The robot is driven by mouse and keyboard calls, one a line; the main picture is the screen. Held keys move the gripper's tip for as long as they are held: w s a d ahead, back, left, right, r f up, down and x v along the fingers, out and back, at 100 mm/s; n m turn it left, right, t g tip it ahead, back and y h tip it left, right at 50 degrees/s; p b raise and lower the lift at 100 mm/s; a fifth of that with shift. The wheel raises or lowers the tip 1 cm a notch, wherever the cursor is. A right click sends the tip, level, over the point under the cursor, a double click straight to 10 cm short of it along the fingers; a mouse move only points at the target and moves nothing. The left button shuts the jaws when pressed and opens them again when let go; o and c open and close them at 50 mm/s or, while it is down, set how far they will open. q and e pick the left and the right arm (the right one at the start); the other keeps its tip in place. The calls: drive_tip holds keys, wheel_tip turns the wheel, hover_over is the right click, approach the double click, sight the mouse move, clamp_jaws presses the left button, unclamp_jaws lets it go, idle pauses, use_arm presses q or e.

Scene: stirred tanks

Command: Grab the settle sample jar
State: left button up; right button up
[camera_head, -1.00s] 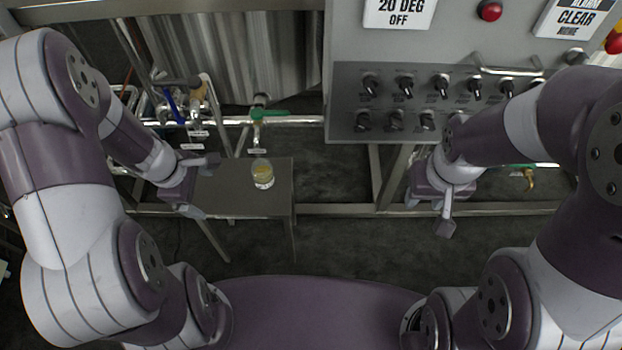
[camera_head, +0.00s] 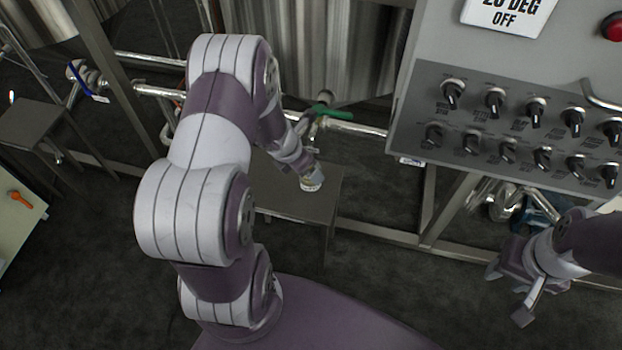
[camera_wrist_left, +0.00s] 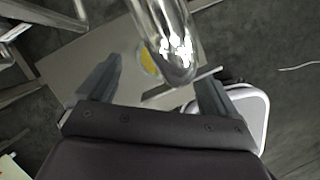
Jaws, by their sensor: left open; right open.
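The settle sample jar (camera_head: 311,185), small and clear with pale contents, stands on a small grey steel table (camera_head: 325,207). My left gripper (camera_head: 307,176) is at the jar in the head view and hides part of it. In the left wrist view, the open left fingers (camera_wrist_left: 160,76) have the jar's yellow contents (camera_wrist_left: 149,62) showing beyond and between them. A shiny metal pipe end (camera_wrist_left: 168,35) covers much of the jar there. I cannot tell whether the fingers touch the jar. My right gripper (camera_head: 509,293) is open and empty at the right.
A green-handled valve (camera_head: 322,112) on a horizontal pipe sits just above the jar. A grey control panel (camera_head: 480,115) with several knobs is at the upper right. Another steel table (camera_head: 30,120) stands at far left. The dark floor (camera_head: 380,275) in front is clear.

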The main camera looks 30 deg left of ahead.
use_arm(q)
drive_tip(key=x, duration=0.3)
drive_tip(key=shift+w+f+b, duration=0.1)
drive_tip(key=shift+b, duration=0.25)
drive_tip(key=shift+c, duration=0.2)
drive_tip(key=c, duration=1.3)
